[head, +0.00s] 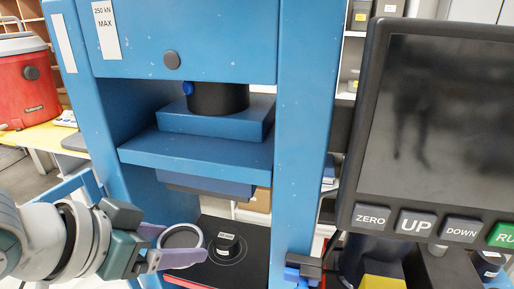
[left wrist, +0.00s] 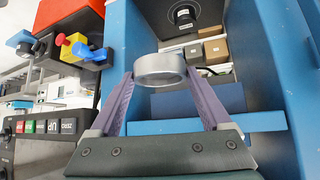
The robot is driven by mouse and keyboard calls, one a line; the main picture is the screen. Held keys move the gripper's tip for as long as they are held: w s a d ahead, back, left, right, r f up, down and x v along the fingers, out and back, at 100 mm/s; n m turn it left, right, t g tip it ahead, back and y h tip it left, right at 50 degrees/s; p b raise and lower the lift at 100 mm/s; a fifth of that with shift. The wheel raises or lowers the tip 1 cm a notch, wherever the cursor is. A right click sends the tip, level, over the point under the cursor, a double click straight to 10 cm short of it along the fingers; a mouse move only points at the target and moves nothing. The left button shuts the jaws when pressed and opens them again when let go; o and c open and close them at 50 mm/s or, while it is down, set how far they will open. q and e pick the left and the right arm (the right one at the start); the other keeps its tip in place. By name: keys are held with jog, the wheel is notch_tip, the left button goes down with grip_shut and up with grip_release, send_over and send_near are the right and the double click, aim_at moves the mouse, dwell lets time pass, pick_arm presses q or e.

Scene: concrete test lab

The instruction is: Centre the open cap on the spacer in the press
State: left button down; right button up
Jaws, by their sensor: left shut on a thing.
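The open cap (head: 181,228), a silver-grey ring, is held between the purple fingers of my left gripper (head: 180,250). In the left wrist view the cap (left wrist: 160,76) sits between both fingertips (left wrist: 160,82). The spacer (head: 228,247), a short black cylinder with a white label on top, stands upright inside a circle marked on the dark lower plate (head: 262,240) of the press. In the head view the cap is left of the spacer, apart from it. The spacer also shows in the left wrist view (left wrist: 184,14), beyond the cap. My right gripper is not in view.
The blue press frame (head: 303,130) rises on both sides, with a blue upper block (head: 195,152) hanging above the plate. A control panel (head: 440,130) with ZERO, UP and DOWN buttons is at the right. A red cooler (head: 28,85) stands at the left.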

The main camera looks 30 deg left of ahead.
pick_arm(q)
notch_tip(320, 180, down, 20)
jog(key=a+n+y+b, duration=0.2)
jog(key=n+b, duration=0.1)
jog(key=b, duration=1)
jog(key=shift+y, duration=0.3)
jog(key=w+a+b, duration=0.1)
jog(key=w+b, duration=0.3)
jog(key=w, duration=0.2)
jog(key=w+a+b, duration=0.2)
jog(key=w+b, duration=0.2)
jog(key=w, duration=0.2)
jog(key=w+a+b, duration=0.1)
jog(key=w+b, duration=0.4)
jog(key=w, duration=0.1)
jog(key=shift+w+a, duration=0.15)
jog(key=shift+a, duration=0.15)
jog(key=shift+w+a+r+b, duration=0.1)
jog(key=shift+w+a+b, duration=0.15)
jog(key=shift+w+b, duration=0.75)
jog(key=shift+f, duration=0.25)
jog(key=shift+p, duration=0.35)
